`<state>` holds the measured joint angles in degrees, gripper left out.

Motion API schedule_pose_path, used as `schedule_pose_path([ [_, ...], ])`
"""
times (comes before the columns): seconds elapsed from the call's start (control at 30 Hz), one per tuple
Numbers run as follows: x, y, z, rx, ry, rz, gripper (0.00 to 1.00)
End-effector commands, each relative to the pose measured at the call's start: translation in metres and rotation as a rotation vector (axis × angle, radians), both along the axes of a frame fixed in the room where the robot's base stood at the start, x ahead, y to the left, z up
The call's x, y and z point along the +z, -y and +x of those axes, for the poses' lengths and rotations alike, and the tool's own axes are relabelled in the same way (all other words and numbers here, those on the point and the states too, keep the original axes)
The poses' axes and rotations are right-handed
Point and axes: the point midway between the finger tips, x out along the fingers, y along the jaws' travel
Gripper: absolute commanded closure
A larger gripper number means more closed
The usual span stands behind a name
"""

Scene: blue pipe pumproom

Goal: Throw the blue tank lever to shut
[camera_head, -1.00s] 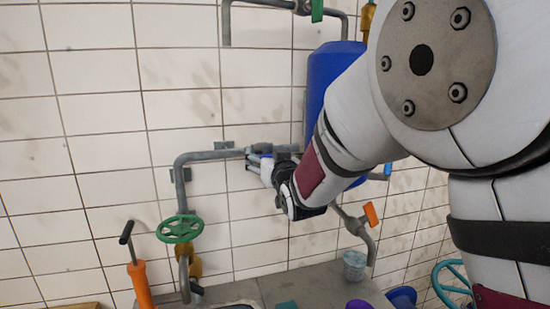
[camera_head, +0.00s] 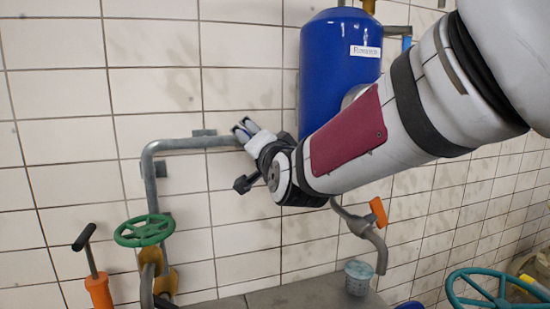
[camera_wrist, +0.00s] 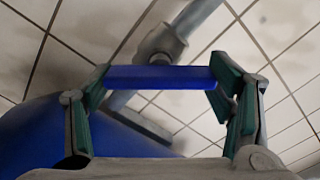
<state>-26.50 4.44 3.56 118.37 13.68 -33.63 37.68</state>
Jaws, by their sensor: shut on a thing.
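The blue tank (camera_head: 335,75) with a white label hangs on the tiled wall behind my arm; its rounded side fills the left of the wrist view (camera_wrist: 60,140). My gripper (camera_head: 242,129) is left of the tank, pointing up and left beside the grey pipe. In the wrist view, the blue lever (camera_wrist: 160,77) spans crosswise between the green finger pads, and my gripper is shut on it. The grey pipe and its valve fitting (camera_wrist: 161,43) lie just beyond the lever. In the head view, my fingers and wrist hide most of the lever and the fitting.
A grey pipe (camera_head: 178,144) runs along the wall down to a green handwheel (camera_head: 144,231). An orange-handled tap (camera_head: 378,212) is above a small bucket (camera_head: 358,277). A teal wheel (camera_head: 490,290) is at lower right, an orange pump (camera_head: 99,290) at lower left.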

Motion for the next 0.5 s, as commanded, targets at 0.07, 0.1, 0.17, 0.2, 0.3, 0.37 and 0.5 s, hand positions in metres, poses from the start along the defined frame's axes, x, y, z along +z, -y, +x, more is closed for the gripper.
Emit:
schedule_pose_path([
  [0.07, -0.0040, 0.0008, 0.0032, 0.000, -0.025, 0.071, 0.53],
  [0.1, -0.0042, 0.0007, 0.0029, 0.000, -0.040, 0.106, 0.53],
  [0.17, -0.0045, 0.0012, 0.0031, 0.000, -0.061, 0.159, 0.53],
  [0.2, -0.0046, 0.0013, 0.0030, 0.000, -0.075, 0.193, 0.53],
  [0.3, -0.0046, 0.0012, 0.0028, 0.000, -0.111, 0.280, 0.53],
  [0.37, -0.0053, 0.0012, 0.0028, 0.001, -0.133, 0.329, 0.53],
  [0.5, -0.0053, 0.0010, 0.0022, 0.001, -0.178, 0.437, 0.53],
])
